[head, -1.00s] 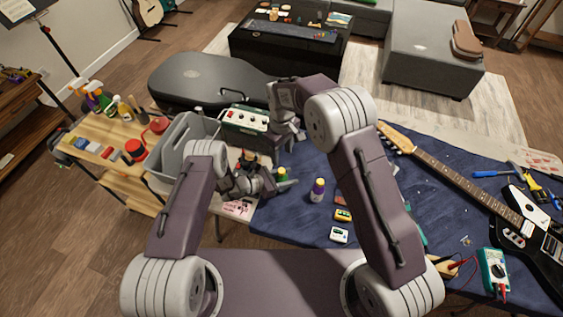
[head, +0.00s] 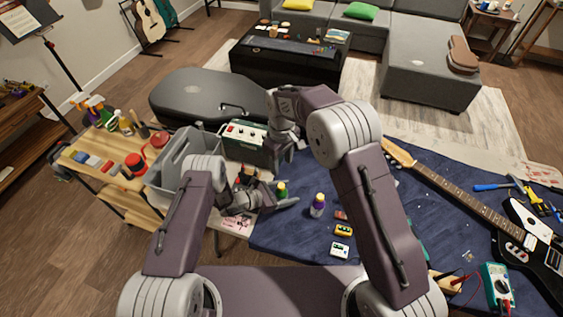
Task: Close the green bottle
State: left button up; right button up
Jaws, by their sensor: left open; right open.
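A small bottle with green and yellow parts (head: 282,189) stands near the left edge of the blue mat (head: 290,238). My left gripper (head: 281,201) is open, low beside the bottle, with its fingers around or just in front of the bottle's lower part. I cannot tell whether they touch it. My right gripper (head: 287,150) is open, higher and farther back, near the green box. A purple bottle with a yellow top (head: 318,205) stands to the right of the green bottle. I cannot make out a separate loose cap.
A grey caddy (head: 176,172) and a green box with knobs (head: 246,140) stand behind and left. Small pedals (head: 343,230) lie right of the bottles. An electric guitar (head: 464,192) and a multimeter (head: 497,286) lie at the right.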

pick_arm(q)
jog(key=b+v, duration=0.1)
jog(key=v, duration=0.6)
jog(key=shift+a+r, duration=0.1)
jog(key=shift+a, duration=0.15)
jog(key=shift+s+a+r, duration=0.25)
jog(key=shift+s+a, duration=0.1)
jog(key=shift+a, duration=0.05)
jog(key=shift+a, duration=0.1)
